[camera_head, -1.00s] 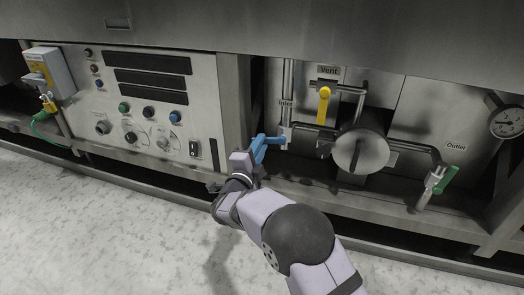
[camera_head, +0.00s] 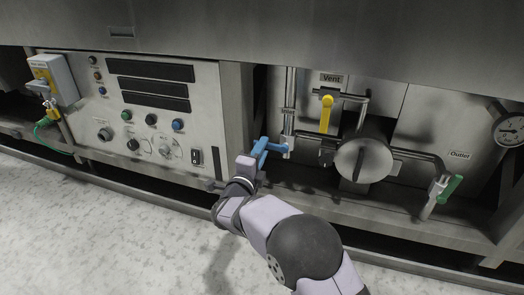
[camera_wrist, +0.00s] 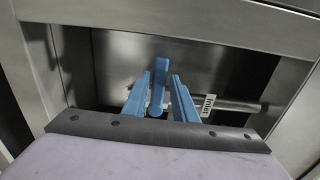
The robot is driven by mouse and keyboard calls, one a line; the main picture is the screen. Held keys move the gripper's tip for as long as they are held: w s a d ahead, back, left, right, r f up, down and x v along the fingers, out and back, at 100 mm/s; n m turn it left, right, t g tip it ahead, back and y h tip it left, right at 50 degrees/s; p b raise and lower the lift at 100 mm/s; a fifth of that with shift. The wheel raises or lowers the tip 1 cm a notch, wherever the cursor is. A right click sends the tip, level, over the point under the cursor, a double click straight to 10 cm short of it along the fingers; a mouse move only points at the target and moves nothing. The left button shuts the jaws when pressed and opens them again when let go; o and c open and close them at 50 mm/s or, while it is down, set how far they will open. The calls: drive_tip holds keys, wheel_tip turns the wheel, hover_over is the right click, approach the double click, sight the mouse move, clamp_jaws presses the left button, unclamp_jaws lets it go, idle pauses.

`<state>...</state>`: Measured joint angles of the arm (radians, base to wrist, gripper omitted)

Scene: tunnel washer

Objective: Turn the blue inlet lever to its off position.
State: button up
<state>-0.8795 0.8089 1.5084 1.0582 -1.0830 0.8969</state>
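The blue inlet lever (camera_head: 277,147) sits on the valve of the upright pipe marked Inlet and points left from it in the head view. My gripper (camera_head: 260,151) has blue fingers and is at the lever, so the two partly merge there. In the wrist view the lever (camera_wrist: 159,88) lies between the two fingers of my gripper (camera_wrist: 160,76). The fingers are apart, with narrow gaps beside the lever. I cannot tell whether either finger touches it.
The yellow vent lever (camera_head: 326,115) hangs down right of the inlet pipe (camera_head: 290,100). A round metal drum end (camera_head: 364,160) and the green outlet lever (camera_head: 449,188) are farther right. A control panel (camera_head: 205,100) stands left. A metal frame (camera_head: 300,190) runs below the lever.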

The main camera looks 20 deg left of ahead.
drive_tip(key=shift+o, duration=0.6)
drive_tip(key=s+p, duration=0.3)
drive_tip(key=s, duration=0.4)
drive_tip(key=shift+s, duration=0.15)
